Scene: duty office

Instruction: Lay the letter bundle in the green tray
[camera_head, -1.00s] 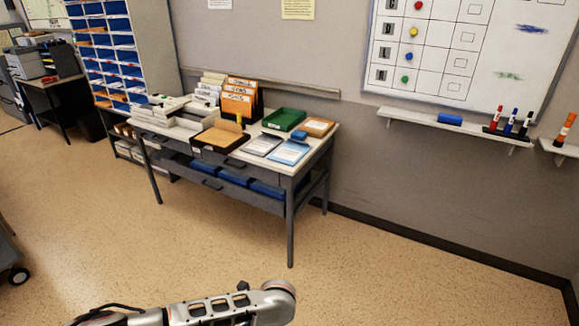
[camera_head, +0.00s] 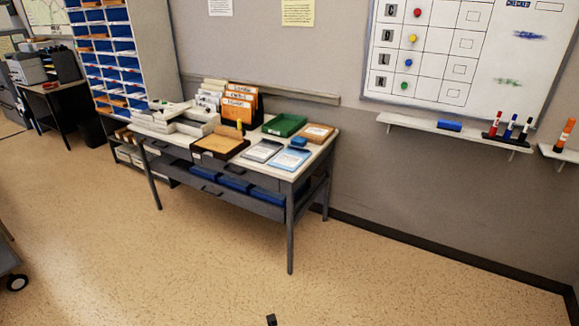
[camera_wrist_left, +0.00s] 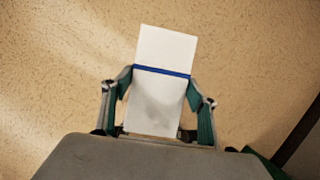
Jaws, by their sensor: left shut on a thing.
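The letter bundle (camera_wrist_left: 165,48) is a stack of white paper with a blue band around it. My left gripper (camera_wrist_left: 160,88) is shut on it in the left wrist view, one finger on each side near the band, above the speckled floor. The green tray (camera_head: 285,125) stands on the table at the back, near its right end, and looks empty. Neither gripper shows in the head view; only a small dark piece shows at its bottom edge. My right gripper is in neither view.
A pigeonhole cabinet (camera_head: 112,45) stands at left. Part of a cart (camera_head: 8,262) shows at the left edge. The floor (camera_head: 180,265) before the table is clear.

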